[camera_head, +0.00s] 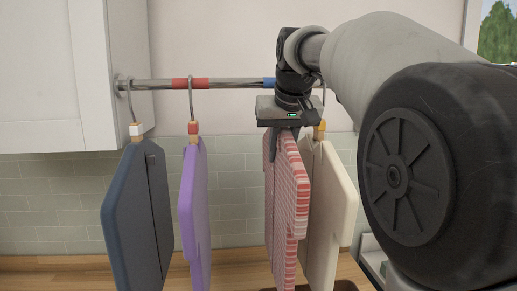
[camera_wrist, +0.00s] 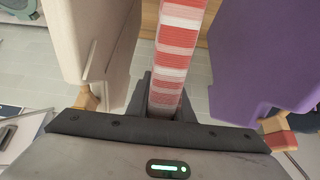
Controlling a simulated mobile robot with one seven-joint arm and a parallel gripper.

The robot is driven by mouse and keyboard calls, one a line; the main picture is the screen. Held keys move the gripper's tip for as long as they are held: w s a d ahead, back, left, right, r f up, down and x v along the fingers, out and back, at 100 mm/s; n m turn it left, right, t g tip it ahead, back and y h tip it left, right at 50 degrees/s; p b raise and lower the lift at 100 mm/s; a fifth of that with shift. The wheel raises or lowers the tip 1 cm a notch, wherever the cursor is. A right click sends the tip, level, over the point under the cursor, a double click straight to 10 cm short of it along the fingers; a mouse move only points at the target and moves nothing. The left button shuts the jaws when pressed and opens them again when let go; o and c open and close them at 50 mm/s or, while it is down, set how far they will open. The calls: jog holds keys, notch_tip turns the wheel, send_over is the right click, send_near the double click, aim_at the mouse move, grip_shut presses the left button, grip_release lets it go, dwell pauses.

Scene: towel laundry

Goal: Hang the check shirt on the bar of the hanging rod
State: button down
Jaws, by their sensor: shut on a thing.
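The red-and-white check shirt (camera_head: 291,195) hangs upright below my gripper (camera_head: 284,143), which is shut on its top. In the wrist view the shirt (camera_wrist: 180,40) runs between the two dark fingers of my gripper (camera_wrist: 166,98). The metal bar (camera_head: 232,84) of the hanging rod runs across the head view, with a red band and a blue band. My gripper and wrist cover the bar just right of the blue band (camera_head: 268,82). The check shirt's hook is hidden, so I cannot tell whether it touches the bar.
A navy shirt (camera_head: 138,205) and a purple shirt (camera_head: 195,215) hang on the bar to the left. A cream shirt (camera_head: 333,205) hangs close on the right of the check shirt. A white cabinet (camera_head: 55,75) stands at the bar's left end. A wooden counter (camera_head: 60,275) lies below.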

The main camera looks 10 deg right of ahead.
jog(key=shift+s+b+x, duration=0.25)
jog(key=shift+b+x, duration=0.8)
jog(key=shift+x, duration=0.5)
jog(key=shift+f, duration=0.15)
jog(key=c, duration=1.5)
grip_release()
